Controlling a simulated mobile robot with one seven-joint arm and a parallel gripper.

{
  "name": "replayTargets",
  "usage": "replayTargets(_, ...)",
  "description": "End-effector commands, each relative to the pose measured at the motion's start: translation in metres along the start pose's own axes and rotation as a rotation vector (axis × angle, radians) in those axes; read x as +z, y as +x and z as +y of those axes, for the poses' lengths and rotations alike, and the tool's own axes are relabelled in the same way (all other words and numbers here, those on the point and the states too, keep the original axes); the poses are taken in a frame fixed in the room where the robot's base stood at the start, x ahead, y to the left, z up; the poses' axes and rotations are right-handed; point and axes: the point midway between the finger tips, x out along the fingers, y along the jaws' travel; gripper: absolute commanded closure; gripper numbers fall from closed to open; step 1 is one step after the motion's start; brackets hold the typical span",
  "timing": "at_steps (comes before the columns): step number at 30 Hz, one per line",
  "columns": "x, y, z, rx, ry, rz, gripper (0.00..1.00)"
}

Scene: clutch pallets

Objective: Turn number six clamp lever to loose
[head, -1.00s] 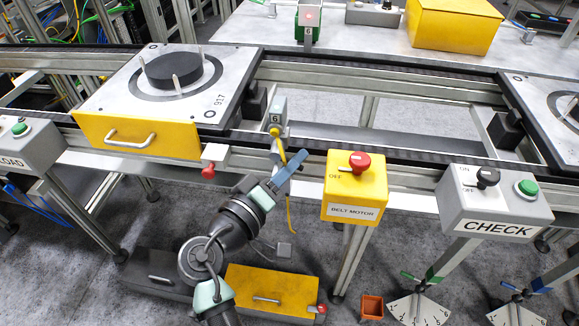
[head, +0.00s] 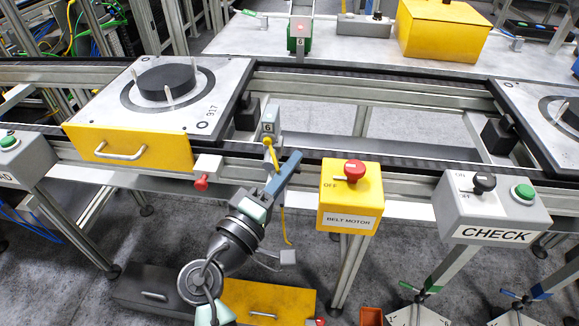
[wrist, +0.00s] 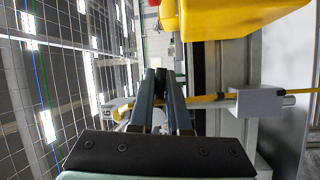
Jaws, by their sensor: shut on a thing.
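The number six clamp is a grey block marked 6 (head: 268,127) on the near conveyor rail in the head view. Its yellow lever (head: 272,154) points down from the block. My gripper (head: 296,157), with blue fingers, crosses the lever's lower part from the lower left. In the wrist view, the two dark fingers (wrist: 160,74) are close together. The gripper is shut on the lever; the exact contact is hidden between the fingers.
A yellow BELT MOTOR box (head: 340,200) with a red knob stands close right of the gripper. A red knob (head: 201,184) sticks out to the left. The CHECK box (head: 490,208) is farther right. A pallet (head: 205,120) sits on the conveyor behind.

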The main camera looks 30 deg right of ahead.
Motion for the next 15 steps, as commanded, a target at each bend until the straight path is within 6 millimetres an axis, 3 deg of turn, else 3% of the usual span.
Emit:
replayTargets(5,-0.0004,-0.0002,0.0001,0.000,-0.002,0.002,1.00)
replayTargets(6,-0.0005,-0.0002,0.0001,0.000,-0.002,0.002,0.80)
replayTargets(10,-0.0004,-0.0002,0.0001,0.000,-0.001,0.001,0.56)
replayTargets(15,-0.0003,-0.0001,0.0002,0.000,0.000,0.000,0.55)
